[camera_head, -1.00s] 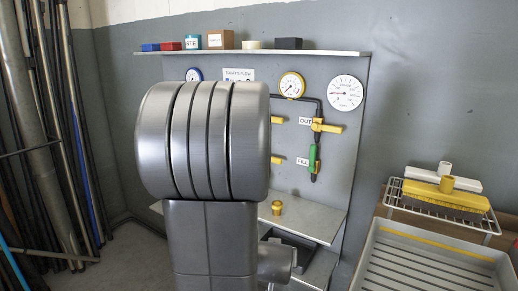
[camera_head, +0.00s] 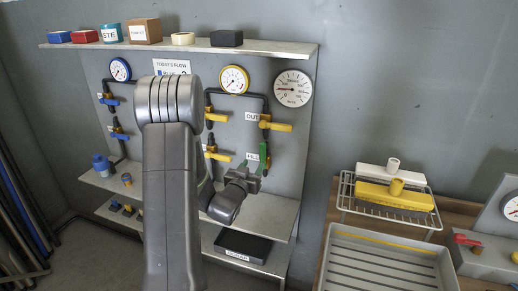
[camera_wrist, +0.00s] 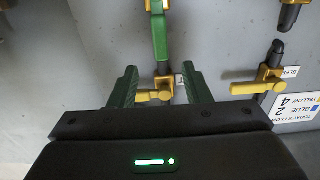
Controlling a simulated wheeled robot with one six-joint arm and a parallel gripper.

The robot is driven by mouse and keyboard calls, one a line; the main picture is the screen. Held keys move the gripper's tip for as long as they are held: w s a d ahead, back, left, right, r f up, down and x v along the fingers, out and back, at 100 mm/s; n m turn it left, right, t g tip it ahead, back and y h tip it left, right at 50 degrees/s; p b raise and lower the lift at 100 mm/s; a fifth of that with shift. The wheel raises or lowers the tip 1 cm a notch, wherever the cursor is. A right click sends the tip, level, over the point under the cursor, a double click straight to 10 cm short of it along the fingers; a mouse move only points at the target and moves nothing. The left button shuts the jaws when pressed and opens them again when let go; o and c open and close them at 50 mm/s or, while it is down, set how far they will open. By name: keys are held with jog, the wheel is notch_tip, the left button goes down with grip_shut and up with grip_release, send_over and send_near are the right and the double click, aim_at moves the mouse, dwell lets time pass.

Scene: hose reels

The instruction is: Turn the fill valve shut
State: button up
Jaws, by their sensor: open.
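The fill valve has a long green handle (camera_head: 266,162) on the right pipe, beside the FILL label (camera_head: 252,157). The handle runs upright, along the pipe. In the wrist view the green handle (camera_wrist: 160,38) appears above the fingertips, centred between them, with a brass-coloured part at its top edge. My gripper (camera_head: 243,176) is in front of the panel, just left of and below the handle. In the wrist view my gripper (camera_wrist: 160,82) is open, with nothing held. The valve's lower body is partly hidden in the head view.
The OUT valve (camera_head: 276,126) above has a yellow crosswise handle and appears between my fingers in the wrist view. Other yellow-handled (camera_head: 217,117) and blue-handled (camera_head: 112,101) valves are to the left. A shelf (camera_head: 285,46) overhangs the panel. A tray (camera_head: 385,262) stands at right.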

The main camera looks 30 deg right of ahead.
aim_at(262, 151)
jog(key=p+x, duration=0.2)
jog(key=x, duration=0.8)
jog(key=shift+w+d+p, duration=0.1)
jog(key=shift+p, duration=0.25)
grip_shut()
